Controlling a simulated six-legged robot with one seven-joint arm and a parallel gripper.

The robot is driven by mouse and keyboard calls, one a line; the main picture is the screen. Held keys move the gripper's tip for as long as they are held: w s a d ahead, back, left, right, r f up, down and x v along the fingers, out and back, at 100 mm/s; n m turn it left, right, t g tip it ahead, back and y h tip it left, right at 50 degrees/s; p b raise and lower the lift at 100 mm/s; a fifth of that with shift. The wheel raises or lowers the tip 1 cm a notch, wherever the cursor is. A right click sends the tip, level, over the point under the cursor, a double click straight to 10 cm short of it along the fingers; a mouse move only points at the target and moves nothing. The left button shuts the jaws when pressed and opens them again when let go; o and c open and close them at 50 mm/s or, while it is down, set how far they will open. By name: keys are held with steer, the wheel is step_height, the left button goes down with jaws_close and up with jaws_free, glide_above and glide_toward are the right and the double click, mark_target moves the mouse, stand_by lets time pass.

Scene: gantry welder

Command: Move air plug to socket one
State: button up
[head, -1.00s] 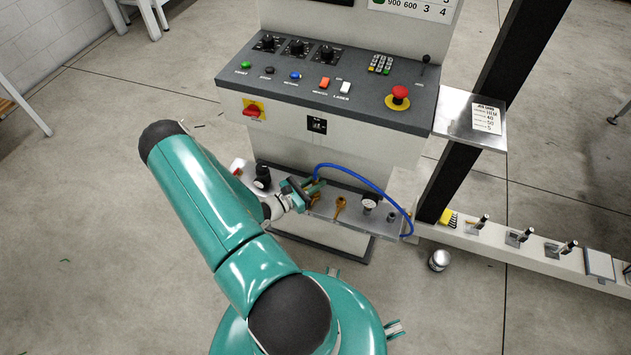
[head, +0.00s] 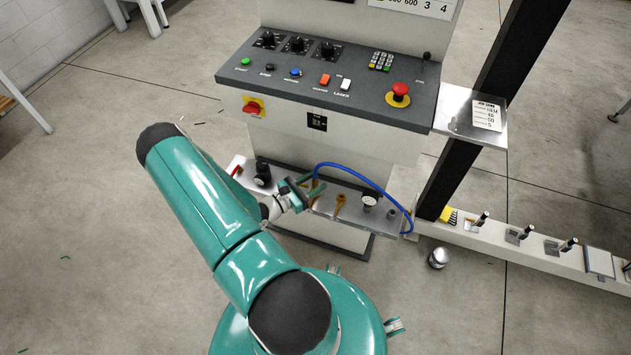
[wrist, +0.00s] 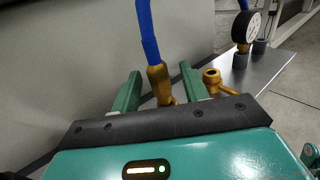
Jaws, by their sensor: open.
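The air plug (wrist: 157,82) is a brass fitting on the end of a blue hose (wrist: 148,32). It stands nearly upright, and its lower end is hidden behind my gripper's dark edge. My gripper (wrist: 159,72) is open, with one green finger on each side of the plug and a visible gap on both sides. In the head view my gripper (head: 307,186) is over the left part of the metal shelf. A brass socket fitting (wrist: 212,79) with an open top stands just right of the right finger, and it also shows in the head view (head: 341,202).
The metal shelf (head: 325,207) runs below the control console (head: 330,82). A pressure gauge (head: 369,200) and small grey fitting (head: 391,214) stand right of the brass socket. A black knob (head: 262,173) stands to the left. The blue hose arches over the shelf.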

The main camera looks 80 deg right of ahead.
steer(key=v, duration=1.3)
steer(key=w+a+r+m+t+y, duration=0.25)
steer(key=w+a+r, duration=0.2)
steer(key=r, duration=0.35)
steer(key=w+a+r+m+t+y, duration=0.1)
steer(key=w+a+r+m+y, duration=0.25)
steer(key=a+r, duration=0.35)
steer(key=w+a+r+m+t+y, duration=0.25)
steer(key=w+a+r, duration=0.2)
steer(key=r, duration=0.35)
steer(key=s+a+r+m+t+y, duration=0.1)
steer(key=s+a+r+t+y, duration=0.2)
steer(key=a+r+t, duration=0.8)
steer(key=a+r+y, duration=0.2)
steer(key=a+r, duration=0.7)
steer(key=r, duration=0.1)
steer(key=shift+m, duration=0.35)
steer(key=shift+y, duration=0.25)
